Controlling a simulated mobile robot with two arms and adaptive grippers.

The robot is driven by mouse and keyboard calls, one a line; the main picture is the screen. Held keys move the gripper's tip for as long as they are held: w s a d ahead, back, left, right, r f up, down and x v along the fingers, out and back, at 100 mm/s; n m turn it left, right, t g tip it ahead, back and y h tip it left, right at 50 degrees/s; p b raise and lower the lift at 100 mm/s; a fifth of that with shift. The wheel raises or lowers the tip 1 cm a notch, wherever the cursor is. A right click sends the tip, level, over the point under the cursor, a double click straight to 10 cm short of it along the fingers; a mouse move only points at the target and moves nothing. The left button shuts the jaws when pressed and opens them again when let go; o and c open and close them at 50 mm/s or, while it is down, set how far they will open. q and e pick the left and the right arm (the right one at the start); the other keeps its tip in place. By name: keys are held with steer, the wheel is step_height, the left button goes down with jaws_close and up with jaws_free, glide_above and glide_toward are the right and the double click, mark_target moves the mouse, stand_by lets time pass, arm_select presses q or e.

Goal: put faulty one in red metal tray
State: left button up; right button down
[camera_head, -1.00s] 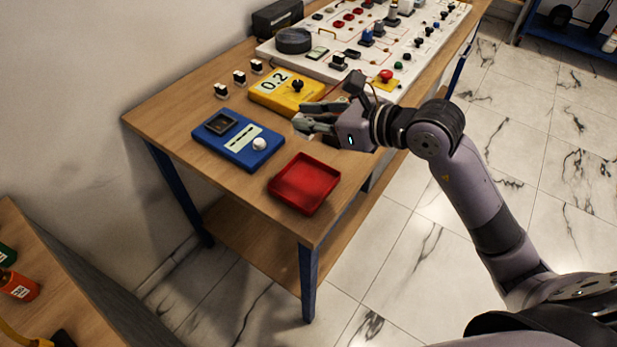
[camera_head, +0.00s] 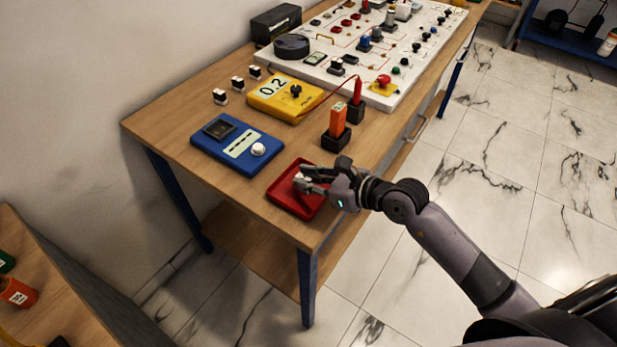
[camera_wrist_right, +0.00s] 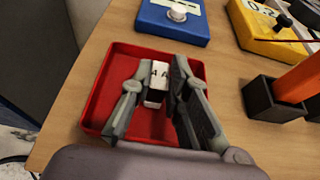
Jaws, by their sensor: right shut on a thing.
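The red metal tray (camera_head: 283,200) sits at the near corner of the wooden table; its wall also shows in the right wrist view (camera_wrist_right: 100,95). My right gripper (camera_head: 308,184) is over the tray. In the right wrist view, it (camera_wrist_right: 158,92) is shut on a small white block (camera_wrist_right: 157,73) with dark characters on its face, inside the tray's outline. I cannot tell whether the block touches the tray floor. My left gripper is not in view.
A blue tester (camera_head: 237,143) with a white knob lies beside the tray. Behind it is a yellow meter (camera_head: 285,98) reading 0.2. Orange (camera_head: 338,120) and red (camera_head: 357,90) probes stand in black holders. A white component board (camera_head: 380,50) fills the table's back.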

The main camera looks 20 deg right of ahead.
steer(key=shift+f, duration=0.15)
steer(key=c, duration=1.5)
jaws_free()
steer(key=shift+c, duration=0.2)
steer(key=shift+r, duration=0.3)
steer(key=shift+s+d, duration=0.25)
steer(key=shift+s, duration=0.05)
steer(key=b+v, duration=0.2)
steer(key=v, duration=0.9)
steer(key=shift+r, duration=0.25)
